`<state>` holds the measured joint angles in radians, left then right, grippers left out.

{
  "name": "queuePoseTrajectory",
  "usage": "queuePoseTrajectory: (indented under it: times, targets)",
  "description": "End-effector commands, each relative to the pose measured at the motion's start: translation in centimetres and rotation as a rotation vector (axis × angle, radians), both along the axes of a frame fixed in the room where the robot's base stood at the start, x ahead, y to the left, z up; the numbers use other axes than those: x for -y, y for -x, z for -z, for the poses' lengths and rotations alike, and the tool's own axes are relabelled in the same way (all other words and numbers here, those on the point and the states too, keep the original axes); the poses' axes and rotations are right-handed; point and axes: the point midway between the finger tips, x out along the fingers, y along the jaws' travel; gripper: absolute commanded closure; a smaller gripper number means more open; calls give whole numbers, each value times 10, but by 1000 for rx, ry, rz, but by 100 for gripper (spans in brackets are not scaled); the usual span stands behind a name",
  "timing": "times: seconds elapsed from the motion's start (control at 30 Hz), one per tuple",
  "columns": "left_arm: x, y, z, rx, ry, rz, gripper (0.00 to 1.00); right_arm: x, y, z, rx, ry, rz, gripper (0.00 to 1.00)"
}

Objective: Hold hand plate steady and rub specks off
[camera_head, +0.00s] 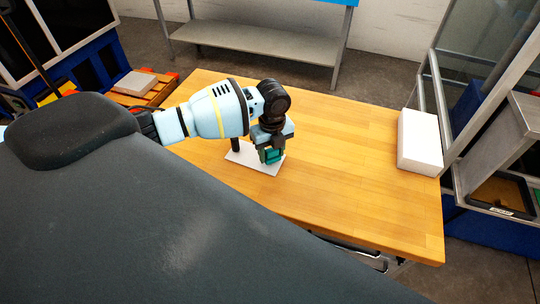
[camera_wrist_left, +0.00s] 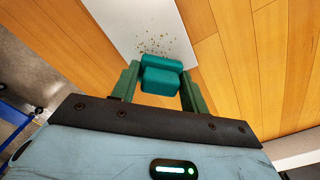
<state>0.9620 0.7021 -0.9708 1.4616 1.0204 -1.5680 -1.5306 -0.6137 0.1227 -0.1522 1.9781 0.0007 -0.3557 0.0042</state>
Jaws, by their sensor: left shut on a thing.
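The flat white plate (camera_head: 240,158) lies on the wooden table, and it also shows in the left wrist view (camera_wrist_left: 125,22). A patch of small brown specks (camera_wrist_left: 155,44) is on the plate, just beyond a teal block (camera_wrist_left: 163,80). My left gripper (camera_head: 272,154) is shut on this block and holds it over the plate's right part. I cannot tell if the block touches the plate. A short dark upright piece (camera_head: 236,144) stands at the plate, partly behind my left arm. My right gripper is out of view.
The wooden table (camera_head: 350,190) is largely clear right of the plate. A white block (camera_head: 420,142) sits at its right edge. A grey metal bench (camera_head: 255,45) stands behind. A metal frame with shelves (camera_head: 510,150) is close on the right. My dark body covers the lower left.

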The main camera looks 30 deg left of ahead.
Motion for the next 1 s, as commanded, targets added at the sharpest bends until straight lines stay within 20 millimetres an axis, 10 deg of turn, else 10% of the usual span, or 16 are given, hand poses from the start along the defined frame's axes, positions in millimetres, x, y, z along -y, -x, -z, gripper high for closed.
queuePoseTrajectory:
  times: [1.0]
  targets:
    - [1,-2,-54,8,2,1,78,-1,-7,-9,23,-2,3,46]
